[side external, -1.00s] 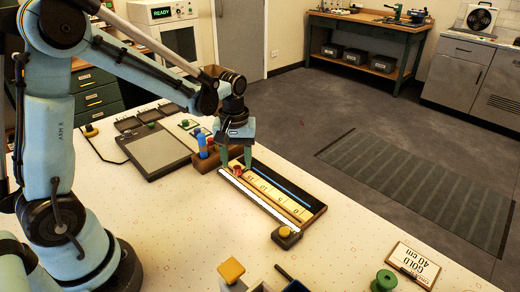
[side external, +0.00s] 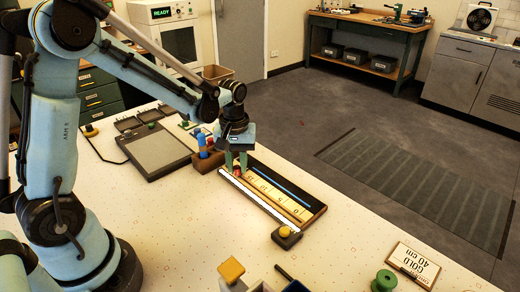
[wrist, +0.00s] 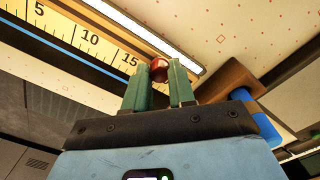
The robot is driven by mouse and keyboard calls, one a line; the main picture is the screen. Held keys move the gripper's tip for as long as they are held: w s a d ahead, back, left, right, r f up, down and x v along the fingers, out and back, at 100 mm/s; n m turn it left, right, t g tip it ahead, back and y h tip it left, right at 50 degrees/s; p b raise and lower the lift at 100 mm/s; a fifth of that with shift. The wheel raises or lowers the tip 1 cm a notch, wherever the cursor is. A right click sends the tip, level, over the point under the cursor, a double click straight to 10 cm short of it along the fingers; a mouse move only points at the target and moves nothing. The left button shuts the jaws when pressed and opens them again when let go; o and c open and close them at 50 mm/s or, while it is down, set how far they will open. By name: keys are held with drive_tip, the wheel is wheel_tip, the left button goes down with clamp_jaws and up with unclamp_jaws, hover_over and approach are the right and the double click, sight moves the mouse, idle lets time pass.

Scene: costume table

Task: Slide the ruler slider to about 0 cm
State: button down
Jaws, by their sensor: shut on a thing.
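The ruler (side external: 276,193) lies in a dark tray on the table, its yellow scale numbered from 15 at the far end to 0 at the near right end. Its red slider knob (wrist: 158,70) sits at the far end, just beyond the 15 mark in the wrist view. The knob also shows, partly hidden, in the side view (side external: 238,170). My gripper (side external: 237,168) points down over the far end with its green fingers shut on the red knob. In the wrist view the gripper (wrist: 159,82) has a finger on each side of it.
A white strip (side external: 255,203) runs along the ruler's left side, with a yellow-buttoned box (side external: 286,236) at its near end. A wooden holder with a blue item (side external: 206,155) stands close to the gripper. A grey pad (side external: 152,151) lies further left.

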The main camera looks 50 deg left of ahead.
drive_tip(key=d, duration=2)
drive_tip(key=shift+d, duration=0.3)
drive_tip(key=c, duration=1.1)
unclamp_jaws()
drive_tip(key=shift+o, duration=0.8)
drive_tip(key=shift+r, duration=0.15)
wheel_tip(320, 180, up, 12)
